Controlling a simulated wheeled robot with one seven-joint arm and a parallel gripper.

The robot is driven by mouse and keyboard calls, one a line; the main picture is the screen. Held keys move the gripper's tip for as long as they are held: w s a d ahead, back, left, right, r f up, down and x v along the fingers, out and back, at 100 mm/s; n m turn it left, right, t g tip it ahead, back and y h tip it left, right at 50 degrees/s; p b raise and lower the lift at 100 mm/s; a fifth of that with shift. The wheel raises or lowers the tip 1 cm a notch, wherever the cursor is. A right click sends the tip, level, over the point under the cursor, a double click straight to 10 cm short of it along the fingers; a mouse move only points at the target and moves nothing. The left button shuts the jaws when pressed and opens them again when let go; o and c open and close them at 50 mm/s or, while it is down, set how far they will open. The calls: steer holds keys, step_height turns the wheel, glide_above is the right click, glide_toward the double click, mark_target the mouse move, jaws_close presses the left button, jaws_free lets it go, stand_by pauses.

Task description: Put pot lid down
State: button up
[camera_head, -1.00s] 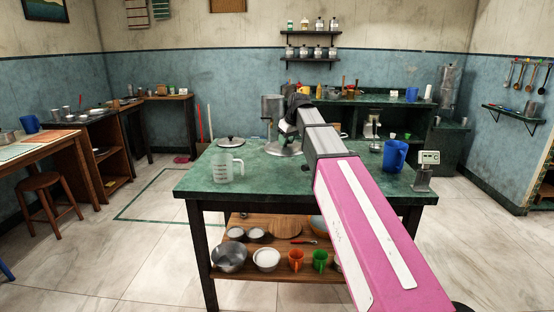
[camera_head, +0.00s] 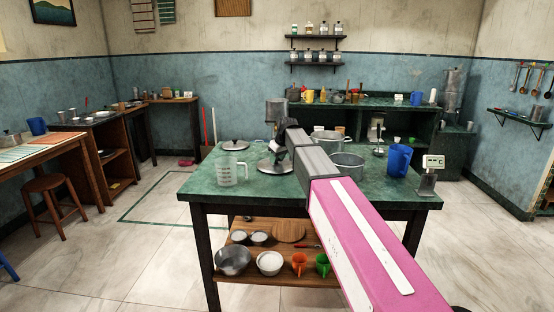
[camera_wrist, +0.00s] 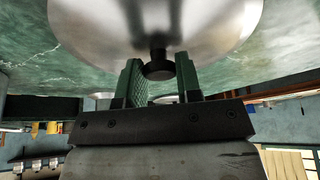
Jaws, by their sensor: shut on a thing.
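The pot lid (camera_head: 268,166) is a shiny silver disc at or just above the green tabletop (camera_head: 200,183), left of my arm; I cannot tell whether it touches the top. In the wrist view its underlying metal dome (camera_wrist: 90,25) and black knob (camera_wrist: 158,66) show large. My gripper (camera_wrist: 160,80) is shut on the lid's knob, with one green-padded finger on each side. In the head view my gripper (camera_head: 277,153) is small, just over the lid and partly hidden by my arm.
Another lid (camera_head: 235,146) lies at the table's back left. A clear measuring jug (camera_head: 228,172) stands left of the held lid. Two open pots (camera_head: 328,136) (camera_head: 348,160) stand right of it. A blue jug (camera_head: 398,160) and a scale (camera_head: 430,172) are at the right edge.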

steer(key=shift+f, duration=0.1)
steer(key=o, duration=1)
steer(key=v, duration=1.2)
